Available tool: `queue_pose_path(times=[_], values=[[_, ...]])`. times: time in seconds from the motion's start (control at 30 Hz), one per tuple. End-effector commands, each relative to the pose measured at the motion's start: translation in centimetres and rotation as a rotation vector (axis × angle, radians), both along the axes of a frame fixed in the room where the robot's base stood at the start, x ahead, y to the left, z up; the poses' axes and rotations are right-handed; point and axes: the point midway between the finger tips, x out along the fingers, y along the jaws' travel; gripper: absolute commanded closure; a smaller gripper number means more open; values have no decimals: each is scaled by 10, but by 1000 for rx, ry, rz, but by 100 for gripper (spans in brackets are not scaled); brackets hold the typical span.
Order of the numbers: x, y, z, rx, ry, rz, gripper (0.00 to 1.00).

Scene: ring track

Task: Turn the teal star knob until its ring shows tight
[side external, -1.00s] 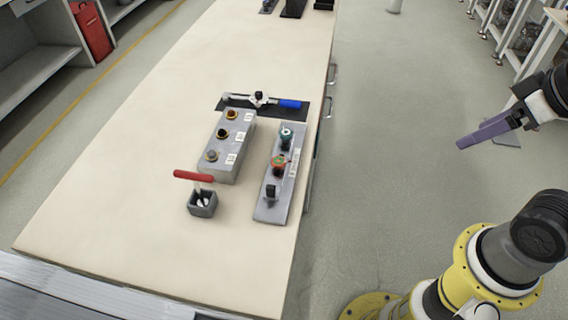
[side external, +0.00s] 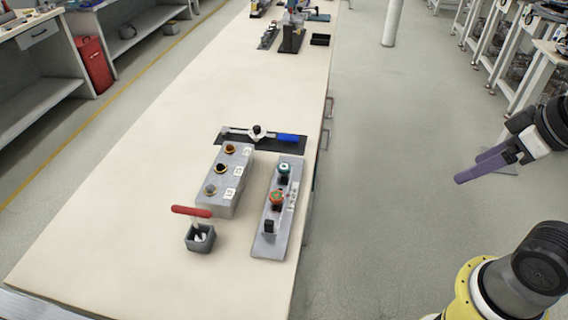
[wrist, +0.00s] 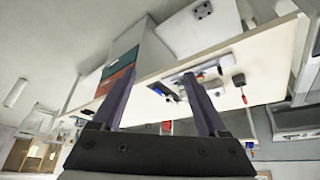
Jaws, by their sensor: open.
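The teal star knob (side external: 284,168) is the far one of three controls on a narrow grey panel (side external: 264,246) near the table's right edge, in the side external view. Its ring is too small to read. A red-orange knob (side external: 276,196) and a black knob (side external: 269,226) sit nearer on the same panel. My gripper (side external: 466,172) has purple fingers, open and empty, and hangs off to the right, well away from the table. In the wrist view my gripper (wrist: 157,76) shows both fingers spread, with the table tilted beyond them; I cannot make out the teal knob there.
A grey box with several buttons (side external: 219,205) stands left of the panel. A blue-handled clamp (side external: 290,138) lies on a dark plate behind. The table's left side is bare. Open floor lies between table and gripper.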

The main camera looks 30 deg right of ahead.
Motion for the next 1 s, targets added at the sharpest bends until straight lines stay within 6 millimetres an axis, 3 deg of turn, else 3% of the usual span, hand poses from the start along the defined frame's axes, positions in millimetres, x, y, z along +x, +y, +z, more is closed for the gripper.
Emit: queue_pose_path(times=[0.07,0.17,0.47,0.73,0.87,1.0], values=[[-2,0,0,-27,12,52,24],[4,0,20,-83,-12,154,24],[67,5,89,-244,3,484,24],[161,23,121,-348,75,795,24],[211,36,118,-379,116,932,24],[263,53,102,-400,161,1065,24]])
